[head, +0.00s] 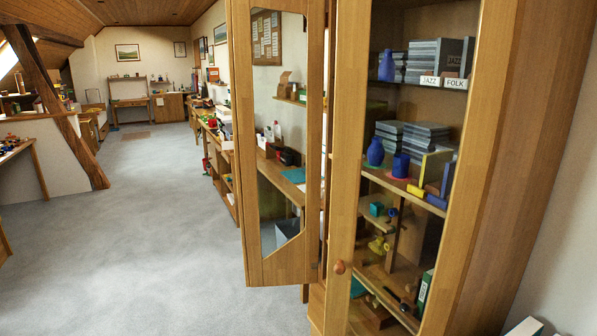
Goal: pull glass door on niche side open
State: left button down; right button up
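A tall wooden cabinet (545,130) stands at the right in the head view. One framed glass door (243,150) stands swung out to the left, and the room shows through its pane. A second framed glass door (348,140) is to its right, with a round wooden knob (339,267) low on its left stile. This door appears to be across the shelves; I cannot tell whether it is fully shut. The frame does not make clear which door is on the niche side. Neither of my grippers is in view.
Cabinet shelves hold disc stacks (412,138), a blue vase (375,152) and small coloured objects. A long workbench (215,150) runs behind the open door. Grey carpet (130,240) is clear at the left. A white wall (565,230) is close at the right.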

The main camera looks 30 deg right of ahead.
aim_at(496, 24)
jog(key=i+j+z, duration=0.1)
jog(key=i, duration=1.55)
jog(key=i+z, duration=0.35)
jog(key=i, duration=0.2)
jog(key=i+z, duration=0.4)
jog(key=i+j+z, duration=0.35)
jog(key=i, duration=0.25)
jog(key=i+z, duration=0.15)
jog(key=z, duration=1.8)
